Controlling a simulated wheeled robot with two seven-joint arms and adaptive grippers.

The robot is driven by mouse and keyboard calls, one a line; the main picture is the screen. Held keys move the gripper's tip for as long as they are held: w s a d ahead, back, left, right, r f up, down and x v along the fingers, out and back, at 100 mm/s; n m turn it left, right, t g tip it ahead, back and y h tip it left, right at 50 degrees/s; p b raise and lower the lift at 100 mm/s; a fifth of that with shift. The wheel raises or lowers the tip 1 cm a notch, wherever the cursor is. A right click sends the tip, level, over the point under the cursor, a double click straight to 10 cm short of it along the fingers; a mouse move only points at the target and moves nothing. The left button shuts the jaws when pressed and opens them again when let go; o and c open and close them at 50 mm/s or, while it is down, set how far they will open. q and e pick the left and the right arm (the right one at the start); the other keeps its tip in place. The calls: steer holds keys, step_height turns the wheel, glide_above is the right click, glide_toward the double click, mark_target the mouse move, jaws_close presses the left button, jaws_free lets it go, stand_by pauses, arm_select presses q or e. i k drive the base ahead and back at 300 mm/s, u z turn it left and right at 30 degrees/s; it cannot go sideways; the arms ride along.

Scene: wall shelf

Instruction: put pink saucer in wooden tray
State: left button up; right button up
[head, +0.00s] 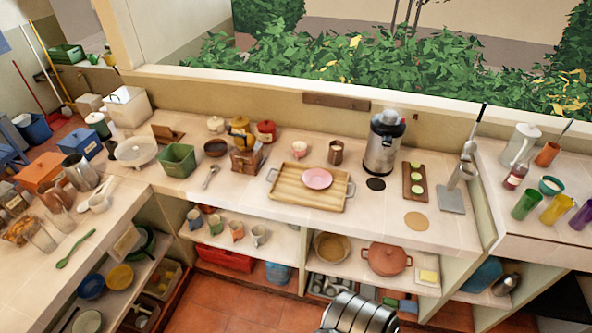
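The pink saucer (317,178) lies flat inside the wooden tray (290,193), near the middle and toward its right side. The tray is light wood with a handle at each end and sits on the counter below the window opening. No gripper touches the saucer. A grey metal rounded part of my own body shows at the bottom edge of the picture. Neither my left nor my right gripper can be made out in the head view.
A steel urn (384,142) is to the right, beside a narrow wooden board (415,181). A green bin (178,160) is to the left. Counter in front of the tray is clear.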

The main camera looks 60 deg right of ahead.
mark_target(294, 183)
steer(key=z, duration=0.35)
steer(key=i, duration=0.95)
steer(key=z, duration=0.65)
